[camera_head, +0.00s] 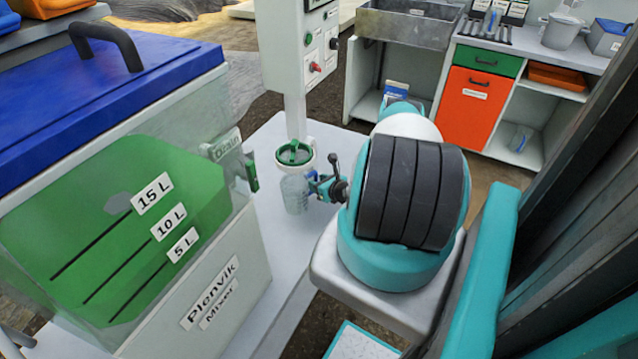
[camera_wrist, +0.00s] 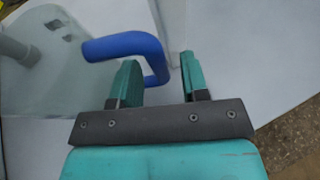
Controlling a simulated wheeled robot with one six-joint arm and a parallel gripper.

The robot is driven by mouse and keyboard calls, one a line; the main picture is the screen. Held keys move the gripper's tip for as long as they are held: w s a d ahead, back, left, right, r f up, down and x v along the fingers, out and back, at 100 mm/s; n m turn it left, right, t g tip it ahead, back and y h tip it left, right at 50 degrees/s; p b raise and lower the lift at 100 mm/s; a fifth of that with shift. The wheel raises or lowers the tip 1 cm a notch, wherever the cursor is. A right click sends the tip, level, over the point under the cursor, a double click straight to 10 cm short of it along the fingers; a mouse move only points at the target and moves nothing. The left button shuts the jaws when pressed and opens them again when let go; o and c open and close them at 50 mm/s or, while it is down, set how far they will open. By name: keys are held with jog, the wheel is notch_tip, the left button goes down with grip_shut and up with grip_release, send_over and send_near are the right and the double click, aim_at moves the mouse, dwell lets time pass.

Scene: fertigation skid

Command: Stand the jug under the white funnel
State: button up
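The jug (camera_head: 295,194) is clear and stands upright on the pale skid deck, beside the mixer tank. Its blue handle (camera_head: 320,186) points right, toward my gripper (camera_head: 334,187). A white ring with a dark green top and a brighter green piece (camera_head: 294,154) sits at the jug's top; I cannot tell if it is a lid or a funnel. In the wrist view the blue handle (camera_wrist: 123,46) loops down between the two teal fingers of my gripper (camera_wrist: 160,78). The fingers are apart, with a gap at the right finger. I cannot clearly identify the white funnel.
The mixer tank (camera_head: 200,290) stands left, with a drain fitting (camera_head: 249,172) facing the jug. A control box (camera_head: 300,45) on a white post (camera_head: 296,117) rises behind the jug. A bench with an orange cabinet door (camera_head: 472,108) stands at the back. Bare deck lies in front.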

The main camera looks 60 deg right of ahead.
jog(key=shift+r+p, duration=0.3)
jog(key=v, duration=1.1)
jog(key=shift+s, duration=0.4)
